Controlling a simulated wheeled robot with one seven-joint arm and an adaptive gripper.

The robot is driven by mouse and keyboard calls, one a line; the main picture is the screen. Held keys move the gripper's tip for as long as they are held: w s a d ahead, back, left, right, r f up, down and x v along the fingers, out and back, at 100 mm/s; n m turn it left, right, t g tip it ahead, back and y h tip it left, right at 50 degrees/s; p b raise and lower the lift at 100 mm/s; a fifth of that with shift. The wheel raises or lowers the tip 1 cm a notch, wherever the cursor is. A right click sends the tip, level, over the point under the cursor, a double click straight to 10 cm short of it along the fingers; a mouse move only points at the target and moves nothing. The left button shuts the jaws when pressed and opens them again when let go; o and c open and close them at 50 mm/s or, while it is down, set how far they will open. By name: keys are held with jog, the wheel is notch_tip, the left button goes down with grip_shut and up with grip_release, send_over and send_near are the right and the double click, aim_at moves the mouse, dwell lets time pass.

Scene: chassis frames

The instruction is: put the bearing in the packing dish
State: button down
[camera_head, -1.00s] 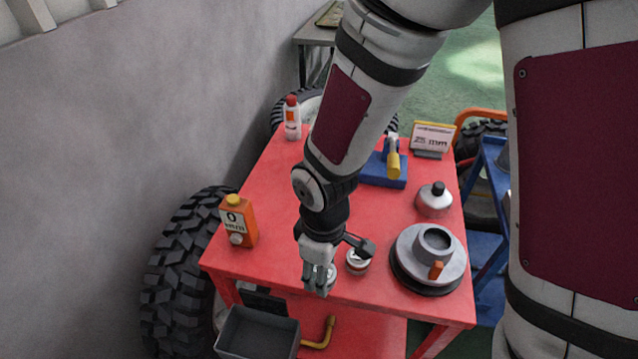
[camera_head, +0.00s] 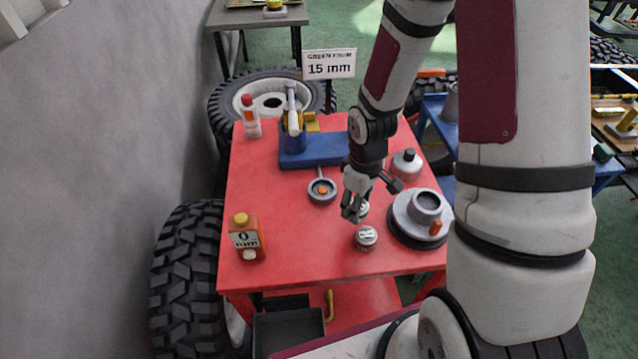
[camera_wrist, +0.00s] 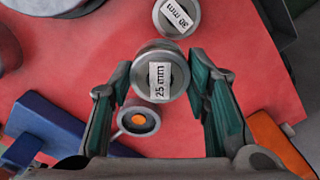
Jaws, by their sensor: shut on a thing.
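A round grey bearing labelled 25 mm (camera_wrist: 160,74) sits between the two green-lined fingers of my gripper (camera_wrist: 158,80) in the wrist view. My gripper (camera_head: 353,208) is shut on it. In the head view the bearing (camera_head: 363,211) is partly hidden by the fingers. It seems held above the red table, but its height is hard to tell. A small grey round dish with a handle and an orange centre (camera_head: 322,190), likely the packing dish, lies left of my gripper. It shows below the bearing in the wrist view (camera_wrist: 138,121).
A second bearing, labelled 30 mm (camera_wrist: 176,17), stands on the table in front of my gripper (camera_head: 366,239). The front-left middle is clear.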

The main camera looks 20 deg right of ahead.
jog(key=w+a, duration=0.1)
jog(key=w, duration=0.3)
jog(key=w+a, duration=0.1)
jog(key=w, duration=0.3)
jog(key=w+a+f, duration=0.1)
jog(key=w+a, duration=0.1)
jog(key=w, duration=0.3)
jog(key=shift+f, duration=0.1)
jog(key=shift+a+f, duration=0.15)
jog(key=shift+f, duration=0.2)
jog(key=shift+w+f+p, duration=0.1)
jog(key=shift+f+p, duration=0.3)
jog(key=shift+f, duration=1.05)
jog(key=shift+f, duration=0.15)
jog(key=c, duration=0.9)
grip_release()
jog(key=shift+o, duration=0.2)
